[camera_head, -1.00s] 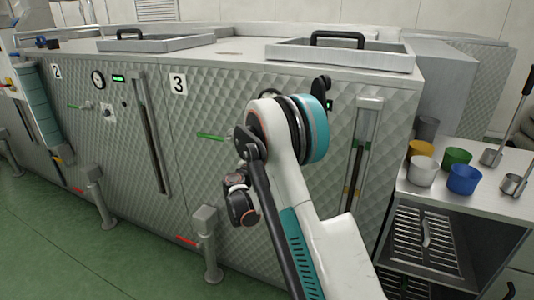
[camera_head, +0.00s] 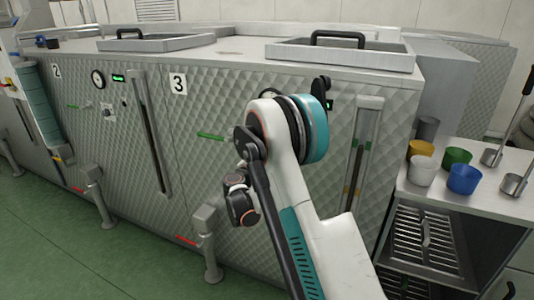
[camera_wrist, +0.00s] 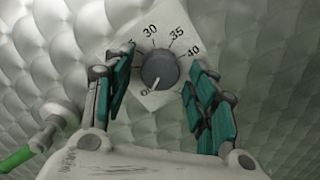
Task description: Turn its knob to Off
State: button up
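A round grey knob (camera_wrist: 160,69) sits on a white square dial plate (camera_wrist: 151,30) in the wrist view. The numbers 30, 35 and 40 show around it, with part of an "Off" label at its lower left. A pale mark on the knob points down and slightly left, close to that label. My gripper (camera_wrist: 160,82) is open, with one teal-padded finger on each side of the knob and gaps between. In the head view my arm hides this knob and the gripper, in front of the panel numbered 3 (camera_head: 178,83).
A valve with a green handle (camera_wrist: 17,159) is at the lower left in the wrist view. In the head view, a pipe post (camera_head: 206,240) stands low before the panel. A cart (camera_head: 480,205) with several cups is at right.

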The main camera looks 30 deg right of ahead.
jog(key=v, duration=1.2)
dwell(0.5)
jog(key=s+a+r+m+g+y, duration=0.1)
jog(key=s+r+m+g+y, duration=0.2)
jog(key=s, duration=0.4)
jog(key=s+r+m+y, duration=0.3)
jog(key=s+r+m, duration=0.2)
jog(key=s, duration=0.2)
jog(key=s+a+m+y, duration=0.4)
jog(key=s+a, duration=0.2)
jog(key=s, duration=0.5)
jog(key=s+a+f+m+y, duration=0.1)
jog(key=s+a+m+y, duration=0.3)
jog(key=s, duration=0.8)
jog(key=a, duration=0.2)
jog(key=shift+a+f+g, duration=0.25)
jog(key=shift+a+g, duration=0.15)
